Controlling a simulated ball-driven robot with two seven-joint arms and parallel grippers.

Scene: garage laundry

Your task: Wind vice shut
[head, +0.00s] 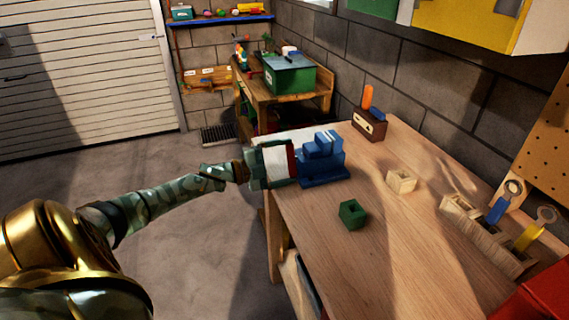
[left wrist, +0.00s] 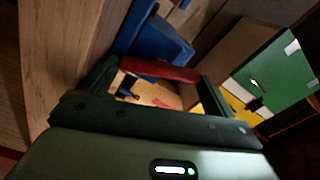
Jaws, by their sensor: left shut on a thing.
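The blue vice (head: 322,165) stands on the left edge of the wooden workbench, in the middle of the head view. Its red handle (head: 291,161) is on its left side. My left gripper (head: 283,163) reaches in from the left, level with the handle. In the left wrist view the red handle (left wrist: 160,69) spans between the two fingers of my gripper (left wrist: 158,78), which is shut on it. The blue vice body (left wrist: 158,42) is just beyond. The gap between the vice jaws is not clear. My right gripper is not in view.
On the workbench (head: 370,265) are a green block (head: 352,214), a cream block (head: 401,181), a wooden holder with an orange-handled tool (head: 370,122), and a rack (head: 485,235) with blue and yellow tools. A green crate (head: 289,75) stands on another table behind. Floor at left is clear.

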